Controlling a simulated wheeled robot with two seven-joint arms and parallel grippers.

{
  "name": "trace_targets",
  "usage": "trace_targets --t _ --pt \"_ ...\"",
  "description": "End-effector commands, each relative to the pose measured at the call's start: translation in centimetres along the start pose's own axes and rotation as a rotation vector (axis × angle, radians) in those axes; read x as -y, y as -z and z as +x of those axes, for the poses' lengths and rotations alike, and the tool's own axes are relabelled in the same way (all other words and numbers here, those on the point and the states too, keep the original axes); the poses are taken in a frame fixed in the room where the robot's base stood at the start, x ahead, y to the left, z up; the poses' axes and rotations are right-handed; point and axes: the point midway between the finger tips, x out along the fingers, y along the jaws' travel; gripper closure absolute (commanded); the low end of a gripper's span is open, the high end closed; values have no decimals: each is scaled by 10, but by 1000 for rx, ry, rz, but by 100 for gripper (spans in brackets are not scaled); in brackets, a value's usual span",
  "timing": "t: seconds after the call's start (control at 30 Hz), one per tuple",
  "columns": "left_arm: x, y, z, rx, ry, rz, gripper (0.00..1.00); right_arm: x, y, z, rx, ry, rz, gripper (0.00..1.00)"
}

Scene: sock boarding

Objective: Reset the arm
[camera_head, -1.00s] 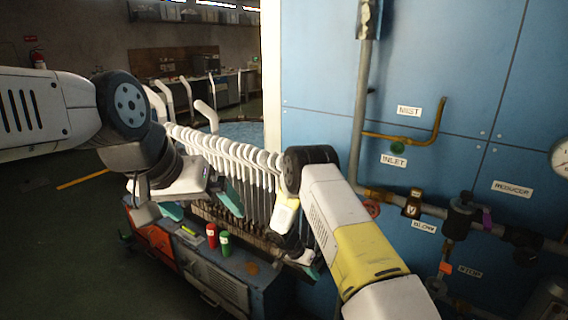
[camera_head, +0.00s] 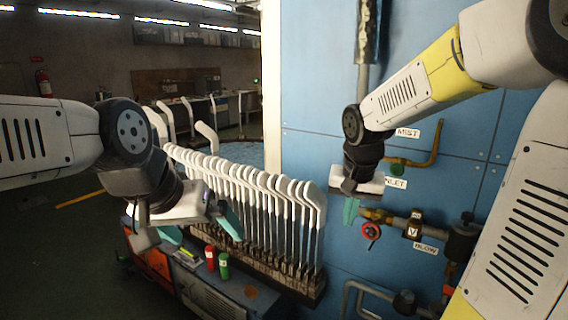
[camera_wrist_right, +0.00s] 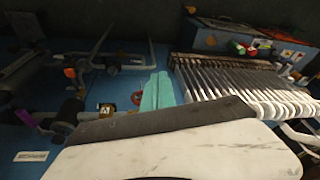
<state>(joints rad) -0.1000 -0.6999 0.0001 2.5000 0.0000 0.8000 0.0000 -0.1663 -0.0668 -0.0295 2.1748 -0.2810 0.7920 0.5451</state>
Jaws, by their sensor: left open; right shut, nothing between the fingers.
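My left gripper (camera_head: 201,228) hangs in front of the left part of the rack of white sock forms (camera_head: 245,188). Its two teal fingers are spread apart and nothing shows between them. My right gripper (camera_head: 350,211) is held up to the right of the rack, in front of the blue wall. Its teal fingers are together and point down, with nothing held. In the right wrist view the shut fingers (camera_wrist_right: 157,92) show at the middle, and the forms (camera_wrist_right: 235,85) lie to their right.
A blue panel wall (camera_head: 320,110) stands behind my right arm, with pipes, labels and a red valve wheel (camera_head: 371,231) close to the right gripper. Open floor lies at left.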

Motion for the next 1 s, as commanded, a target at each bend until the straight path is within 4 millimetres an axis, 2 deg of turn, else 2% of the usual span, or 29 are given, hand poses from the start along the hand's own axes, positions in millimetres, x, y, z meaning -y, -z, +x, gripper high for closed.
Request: trace_targets --t 0.03,0.2,0.4,0.5,0.67,1.0 --pt "0 0 0 0 0 0 0 -5 -12 -18 -26 31 -19 100" --pt "0 0 0 0 0 0 0 -16 -57 -62 -103 122 -120 100" --pt "0 0 0 0 0 0 0 -22 -102 -89 -194 196 -225 100" --pt "0 0 0 0 0 0 0 -23 -116 -94 -223 216 -259 100" --pt "0 0 0 0 0 0 0 -23 -124 -97 -241 227 -281 100" --pt "0 0 0 0 0 0 0 -23 -124 -97 -241 227 -282 100"
